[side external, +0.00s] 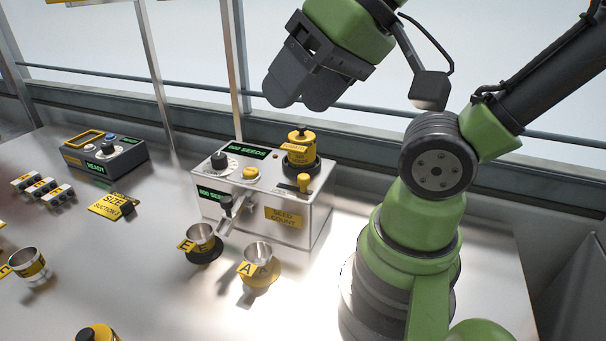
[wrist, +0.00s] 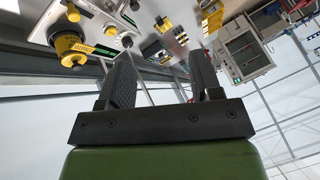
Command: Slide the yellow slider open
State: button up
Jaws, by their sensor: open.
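The yellow slider (side external: 303,183) is a small upright knob with a dark slot beside it, on the top of the silver seed counter box (side external: 285,235). A small yellow knob that looks like the slider (wrist: 73,13) shows at the upper left of the wrist view. My gripper (side external: 303,92) is high above and behind the box, clear of the slider. In the wrist view my gripper (wrist: 161,68) is open with nothing between its fingers.
A yellow-capped seed canister (side external: 301,147) stands behind the slider. A yellow button (side external: 251,173) and a black dial (side external: 218,160) are to its left. Cup E (side external: 201,240) and cup A (side external: 258,257) stand in front. A control box (side external: 104,157) is at the left.

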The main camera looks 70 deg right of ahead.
jog(key=shift+c, duration=1)
jog(key=n+g+h, duration=0.3)
jog(key=n+h, duration=1.6)
jog(key=n, duration=0.6)
send_near(303, 182)
jog(key=x, duration=0.9)
jog(key=shift+d, duration=0.2)
jog(key=shift+c, duration=0.5)
grip_shut()
